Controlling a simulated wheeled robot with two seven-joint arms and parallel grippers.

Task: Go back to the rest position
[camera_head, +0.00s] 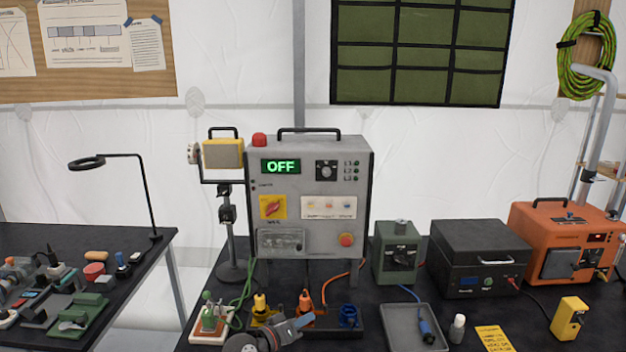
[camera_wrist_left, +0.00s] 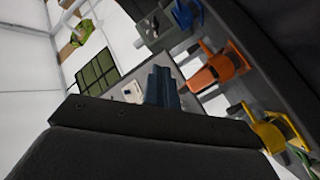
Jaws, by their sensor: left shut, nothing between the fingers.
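My left gripper (camera_head: 301,324) shows at the bottom middle of the head view, in front of the row of coloured connectors. It is shut and empty, with its fingers pointing right. In the left wrist view its fingers (camera_wrist_left: 162,88) stand up together past the dark gripper body. The orange connector (camera_head: 306,304) and the yellow connector (camera_head: 259,306) stand just behind it, and the blue connector (camera_head: 349,315) is to its right. Whether the gripper touches any of them cannot be told. My right gripper is not in view.
A grey control box (camera_head: 308,190) reading OFF stands behind the connectors. A work lamp (camera_head: 222,154) on a stand is to its left. A grey tray (camera_head: 415,325) holds a blue-handled tool (camera_head: 426,330). A green box (camera_head: 396,253), black case (camera_head: 478,258) and orange unit (camera_head: 560,245) stand right.

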